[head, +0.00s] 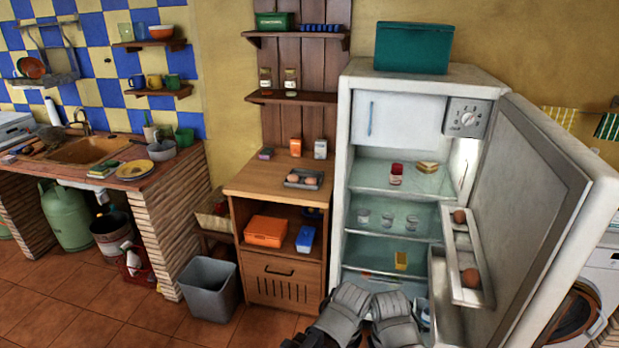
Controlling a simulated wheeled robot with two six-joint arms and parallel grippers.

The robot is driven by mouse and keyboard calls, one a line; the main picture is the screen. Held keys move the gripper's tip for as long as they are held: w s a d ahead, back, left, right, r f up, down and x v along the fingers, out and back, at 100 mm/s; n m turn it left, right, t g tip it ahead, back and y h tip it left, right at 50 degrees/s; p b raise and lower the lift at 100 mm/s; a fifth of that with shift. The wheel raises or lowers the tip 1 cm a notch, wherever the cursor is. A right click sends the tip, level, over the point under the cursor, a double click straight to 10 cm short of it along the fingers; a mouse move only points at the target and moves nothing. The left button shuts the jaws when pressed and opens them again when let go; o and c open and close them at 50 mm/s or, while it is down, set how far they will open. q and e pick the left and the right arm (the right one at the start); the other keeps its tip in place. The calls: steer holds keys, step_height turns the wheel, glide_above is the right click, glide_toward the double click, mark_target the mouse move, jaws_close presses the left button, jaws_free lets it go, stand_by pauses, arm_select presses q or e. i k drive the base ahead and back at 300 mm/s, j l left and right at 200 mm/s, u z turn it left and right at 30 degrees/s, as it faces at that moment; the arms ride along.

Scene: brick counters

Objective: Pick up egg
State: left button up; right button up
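A brown egg (459,216) sits in the upper door rack of the open fridge (367,85). Another brown egg (471,278) sits lower in the door, in the same white rack column. A dark tray (291,184) on the wooden cabinet holds light-brown, rounded, egg-like things (311,180). Grey parts of my own arms show at the bottom centre, in front of the fridge's lower part. I make out no gripper fingers, and nothing is seen held.
The fridge door (545,180) stands wide open to the right. Fridge shelves hold a red-lidded jar (396,174), a sandwich (427,166) and glasses (388,219). A grey bin (209,290) stands left of the wooden cabinet (255,184). Tiled floor at left front is clear.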

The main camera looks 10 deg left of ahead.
mark_target(311, 181)
steer(key=i+j+z, duration=0.1)
steer(key=j, duration=0.25)
steer(key=i+j+z, duration=0.1)
steer(key=i+j, duration=0.25)
steer(key=i+j+z, duration=0.1)
steer(key=j, duration=0.25)
steer(key=i+j+z, duration=0.1)
steer(key=i+j, duration=0.15)
steer(key=i+j+z, duration=0.1)
steer(key=i+j, duration=0.7)
steer(key=i, duration=0.25)
